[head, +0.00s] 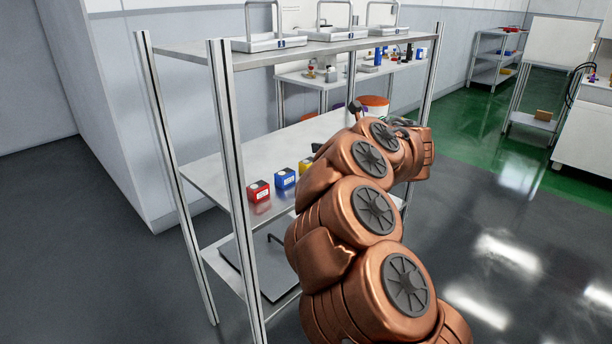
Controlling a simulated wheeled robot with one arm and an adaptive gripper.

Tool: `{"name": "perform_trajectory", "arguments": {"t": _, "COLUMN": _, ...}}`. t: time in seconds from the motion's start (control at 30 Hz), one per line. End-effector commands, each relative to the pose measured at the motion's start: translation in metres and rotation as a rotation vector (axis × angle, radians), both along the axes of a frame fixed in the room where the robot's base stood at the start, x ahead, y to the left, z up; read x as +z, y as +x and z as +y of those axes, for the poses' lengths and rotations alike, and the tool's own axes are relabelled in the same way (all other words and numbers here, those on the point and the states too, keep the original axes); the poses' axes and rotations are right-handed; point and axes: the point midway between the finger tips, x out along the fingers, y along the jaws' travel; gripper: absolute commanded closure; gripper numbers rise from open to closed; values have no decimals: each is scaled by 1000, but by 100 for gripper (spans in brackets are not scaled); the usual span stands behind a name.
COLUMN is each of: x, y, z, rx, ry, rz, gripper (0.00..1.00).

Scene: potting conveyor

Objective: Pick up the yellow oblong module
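A yellow block (306,165) stands on the middle shelf, at the right end of a short row. It is partly covered by my copper-coloured arm, so I cannot tell if its shape is oblong. My arm rises from the bottom right and bends over the right side of the shelf. Its end is mostly hidden behind its own links. Only small dark parts show near the wrist, and I cannot make out the fingertips or whether they hold anything.
A red block (259,191) and a blue block (285,178) stand left of the yellow one. Metal posts (233,190) frame the shelf. Handled trays (268,43) stand on its top board (215,55). Floor at right is clear.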

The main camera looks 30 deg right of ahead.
Motion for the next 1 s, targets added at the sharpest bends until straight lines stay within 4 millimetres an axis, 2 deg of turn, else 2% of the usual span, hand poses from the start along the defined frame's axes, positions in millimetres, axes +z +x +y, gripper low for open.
{"name": "perform_trajectory", "arguments": {"t": 0.03, "x": -22, "y": -4, "z": 1, "rx": 47, "ry": -14, "rz": 19, "gripper": 17}}
{"name": "perform_trajectory", "arguments": {"t": 0.1, "x": -39, "y": -10, "z": 5, "rx": 102, "ry": -30, "rz": 40, "gripper": 17}}
{"name": "perform_trajectory", "arguments": {"t": 0.2, "x": -52, "y": -15, "z": 8, "rx": 149, "ry": -40, "rz": 54, "gripper": 17}}
{"name": "perform_trajectory", "arguments": {"t": 0.3, "x": -58, "y": -13, "z": 9, "rx": 165, "ry": -45, "rz": 59, "gripper": 17}}
{"name": "perform_trajectory", "arguments": {"t": 0.67, "x": -65, "y": 10, "z": 13, "rx": 162, "ry": -47, "rz": 58, "gripper": 17}}
{"name": "perform_trajectory", "arguments": {"t": 1.0, "x": -78, "y": 47, "z": 22, "rx": 166, "ry": -44, "rz": 56, "gripper": 17}}
